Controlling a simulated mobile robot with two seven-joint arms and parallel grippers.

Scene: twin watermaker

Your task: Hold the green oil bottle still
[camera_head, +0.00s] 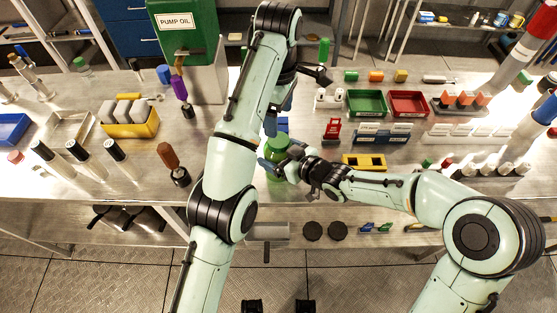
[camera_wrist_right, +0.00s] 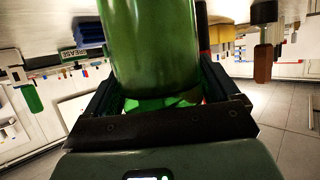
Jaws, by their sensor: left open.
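The green oil bottle (camera_head: 277,158) stands upright near the front edge of the bench, in the middle of the head view. My right gripper (camera_head: 274,163) is around it from the front right, its fingers on both sides. In the right wrist view the green bottle (camera_wrist_right: 152,45) fills the space between the two dark fingers, which look shut on it. My left gripper (camera_head: 278,123) is open and points down, just above and behind the bottle's top. My left arm hides part of the bench behind it, and the left fingertips show only partly.
A green pump oil box (camera_head: 180,32) stands at the back left. A yellow bin (camera_head: 130,122) and a screwdriver with a brown handle (camera_head: 168,156) are to the left. Green (camera_head: 366,102) and red (camera_head: 408,103) trays and a yellow holder (camera_head: 364,162) are to the right.

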